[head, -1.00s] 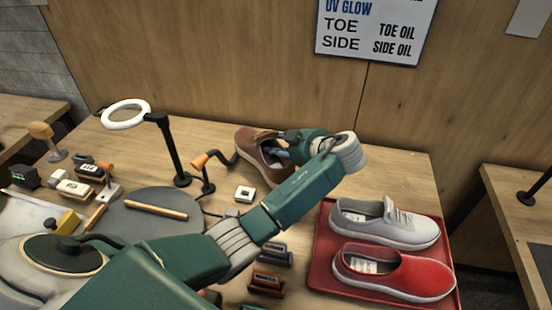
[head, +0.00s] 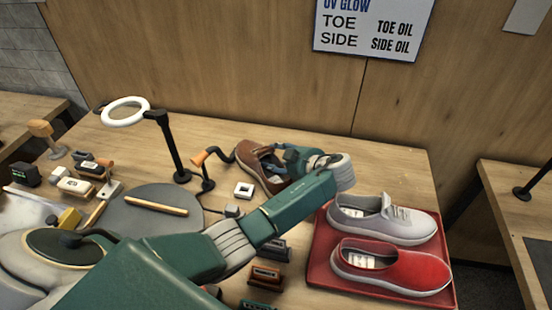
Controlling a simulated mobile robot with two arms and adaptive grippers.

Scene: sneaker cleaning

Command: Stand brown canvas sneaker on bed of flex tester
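The brown canvas sneaker (head: 248,161) is at the back middle of the wooden table, its pale sole edge low on the left. My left arm reaches across from the lower left, and my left gripper (head: 287,160) is at the sneaker's opening, covering part of its right side. The fingers overlap the shoe, so whether they are shut on it cannot be told. I cannot pick out the bed of the flex tester with certainty. What lies under the sneaker is hidden. My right gripper is not in view.
A red tray (head: 317,268) holds a grey sneaker (head: 395,222) and a red sneaker (head: 400,270) at right. A ring lamp (head: 126,112) and an orange-tipped stand (head: 205,170) are left of the brown sneaker. The table's back right is clear.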

